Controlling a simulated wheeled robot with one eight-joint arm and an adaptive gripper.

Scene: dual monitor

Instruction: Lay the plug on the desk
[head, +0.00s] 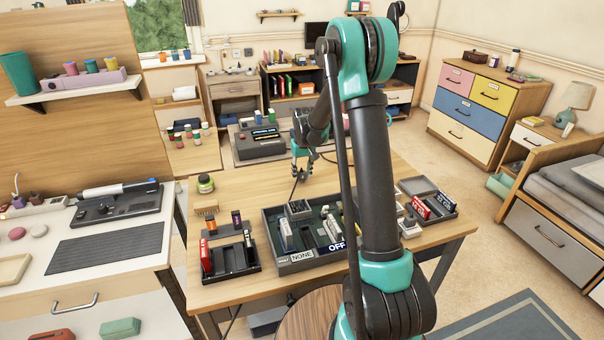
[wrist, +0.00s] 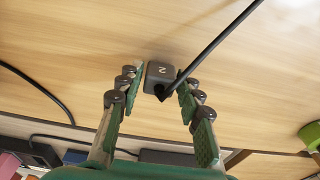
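In the head view my gripper (head: 301,172) points down, low over the back part of the desk (head: 245,192). The plug cannot be made out clearly there.
A compartment tray (head: 298,268) labelled "NONE" and "OFF" stands at the desk's front. Another cable (wrist: 35,85) curves across the wrist view's left.

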